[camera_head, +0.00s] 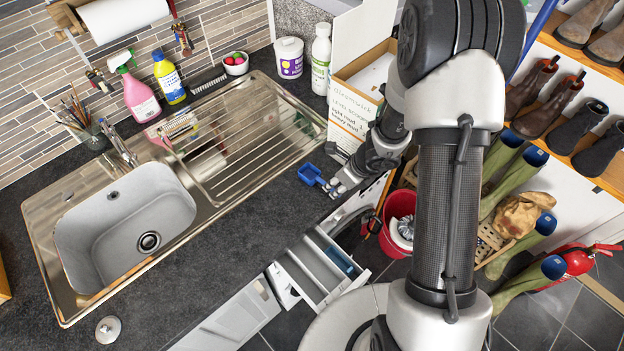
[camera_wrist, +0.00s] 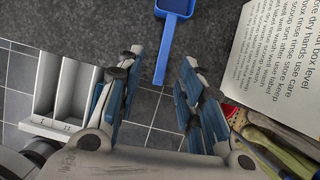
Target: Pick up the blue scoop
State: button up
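The blue scoop (camera_head: 310,173) lies on the dark worktop near its front edge, right of the steel drainer. In the wrist view its handle (camera_wrist: 166,45) points toward me, with its end at about the worktop edge, and its bowl is cut off by the top of the picture. My gripper (camera_head: 337,185) is just right of the scoop in the head view. In the wrist view my gripper (camera_wrist: 162,57) is open, and the handle shows between its two blue-padded fingers. No contact is visible, and the height gap is hard to tell.
A lettered box (camera_head: 350,105) stands on the worktop close behind my arm. An open drawer (camera_head: 318,268) sticks out below the worktop edge. A red bucket (camera_head: 398,210) stands on the floor to the right. The sink (camera_head: 125,225) and drainer are to the left.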

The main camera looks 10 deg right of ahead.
aim_at(332, 189)
jog(key=x, duration=0.2)
jog(key=b+x, duration=0.1)
jog(key=x, duration=0.2)
jog(key=shift+w, duration=0.4)
grip_shut()
